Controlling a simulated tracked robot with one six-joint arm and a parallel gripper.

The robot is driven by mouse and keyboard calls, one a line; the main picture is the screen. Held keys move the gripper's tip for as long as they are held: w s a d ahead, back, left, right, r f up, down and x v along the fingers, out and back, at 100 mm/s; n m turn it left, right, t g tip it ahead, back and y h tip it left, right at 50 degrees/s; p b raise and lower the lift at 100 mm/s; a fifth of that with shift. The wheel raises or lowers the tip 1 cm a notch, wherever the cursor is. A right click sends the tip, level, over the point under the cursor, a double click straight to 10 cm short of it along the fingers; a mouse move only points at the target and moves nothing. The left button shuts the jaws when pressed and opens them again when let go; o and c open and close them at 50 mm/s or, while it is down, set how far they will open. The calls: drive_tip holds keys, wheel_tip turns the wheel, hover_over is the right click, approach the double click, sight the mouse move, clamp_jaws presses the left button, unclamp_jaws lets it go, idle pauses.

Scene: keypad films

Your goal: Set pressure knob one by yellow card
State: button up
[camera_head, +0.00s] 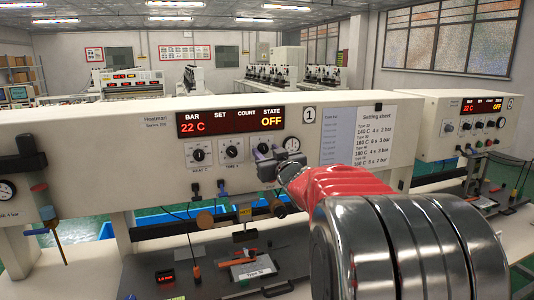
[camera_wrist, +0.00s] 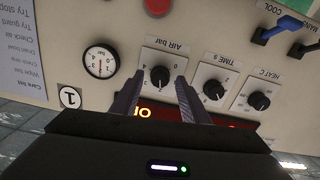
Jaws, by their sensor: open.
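The AIR bar knob (camera_wrist: 160,76), black with a white scale plate, sits between the two fingers of my open gripper (camera_wrist: 158,84) in the upside-down wrist view. I cannot tell whether the fingers touch it. In the head view my gripper (camera_head: 264,152) covers this knob on the front of panel 1. A white setting sheet (camera_head: 382,135) lists types with C, s and bar values. The round pressure gauge (camera_wrist: 101,61) is beside the knob.
The HEAT C knob (camera_head: 198,154) and TIME S knob (camera_head: 231,151) are close to my gripper. The red display (camera_head: 230,122) reads 22 C and OFF. Blue and black levers (camera_wrist: 282,28) stick out in the wrist view. A second panel (camera_head: 480,125) stands at right.

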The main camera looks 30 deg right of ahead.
drive_tip(key=v, duration=1.3)
drive_tip(key=shift+s+f, duration=0.1)
idle(0.3)
drive_tip(key=s+d+f+m+g+h, duration=0.25)
drive_tip(key=s+d+f+g, duration=0.2)
drive_tip(key=f, duration=0.25)
drive_tip(key=s+a+f+g, duration=0.2)
drive_tip(key=s+f+g, duration=0.25)
drive_tip(key=f, duration=0.25)
drive_tip(key=s+a+f+n+g+y, duration=0.1)
drive_tip(key=s+a, duration=0.3)
drive_tip(key=a, duration=0.6)
drive_tip(key=s+a+f+n+g+y, duration=0.1)
drive_tip(key=s+a, duration=0.4)
drive_tip(key=a, duration=0.5)
drive_tip(key=s+a+f+n+y, duration=0.2)
drive_tip(key=s+a+f+y, duration=0.1)
drive_tip(key=a, duration=0.7)
drive_tip(key=shift+s+a+f+g+y, duration=0.25)
drive_tip(key=shift+s+g+y, duration=0.15)
drive_tip(key=shift+s+y, duration=0.4)
